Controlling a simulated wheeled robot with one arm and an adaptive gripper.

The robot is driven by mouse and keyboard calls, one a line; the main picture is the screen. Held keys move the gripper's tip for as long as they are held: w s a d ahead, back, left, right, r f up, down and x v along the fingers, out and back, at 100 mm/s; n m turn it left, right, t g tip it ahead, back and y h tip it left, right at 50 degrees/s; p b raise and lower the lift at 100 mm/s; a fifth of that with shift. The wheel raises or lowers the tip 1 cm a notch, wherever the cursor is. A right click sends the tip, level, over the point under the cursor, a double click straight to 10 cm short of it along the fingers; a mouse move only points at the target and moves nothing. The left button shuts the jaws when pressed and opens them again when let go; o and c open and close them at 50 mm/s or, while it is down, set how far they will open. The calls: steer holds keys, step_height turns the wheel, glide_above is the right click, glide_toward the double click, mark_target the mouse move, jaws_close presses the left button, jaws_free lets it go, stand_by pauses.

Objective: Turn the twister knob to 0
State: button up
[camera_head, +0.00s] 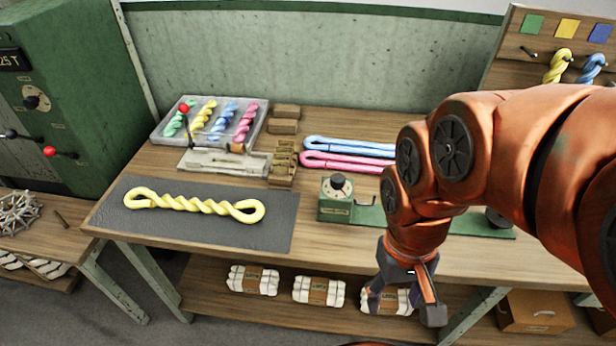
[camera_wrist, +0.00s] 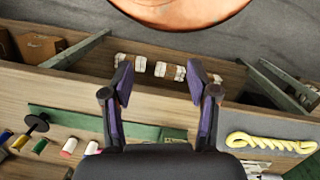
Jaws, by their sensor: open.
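The twister is a small green box (camera_head: 335,210) with a dark round knob (camera_head: 338,183) on a pale dial on top, at the left end of a long green base plate (camera_head: 460,222). The knob's setting is too small to read. My gripper (camera_head: 403,303) is open and empty. It points down in front of the table's front edge, right of and nearer than the knob, touching nothing. In the wrist view my gripper's two fingers (camera_wrist: 159,80) are spread, with part of the green base (camera_wrist: 75,122) beyond. The knob cannot be made out there.
A yellow twisted skein (camera_head: 192,202) lies on a dark mat (camera_head: 270,230) at left. Blue (camera_head: 350,146) and pink (camera_head: 345,162) skeins lie behind the twister. A tray (camera_head: 160,135) of coloured skeins stands at back left. A green cabinet (camera_head: 75,90) carries another dial.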

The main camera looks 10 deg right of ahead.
steer(key=w+r+m+b, duration=0.25)
steer(key=w+m, duration=0.75)
steer(key=w, duration=0.6)
steer(key=m+t+b, duration=0.2)
steer(key=m, duration=0.8)
glide_above(338, 178)
steer(key=shift+s+f, duration=0.2)
steer(key=shift+f, duration=0.1)
steer(key=shift+w+f+m, duration=0.2)
steer(key=shift+w+m, duration=0.05)
steer(key=shift+m, duration=0.15)
steer(key=shift+f+p, duration=1.1)
steer(key=shift+f, duration=2.65)
steer(key=shift+c, duration=0.2)
steer(key=c, duration=1.1)
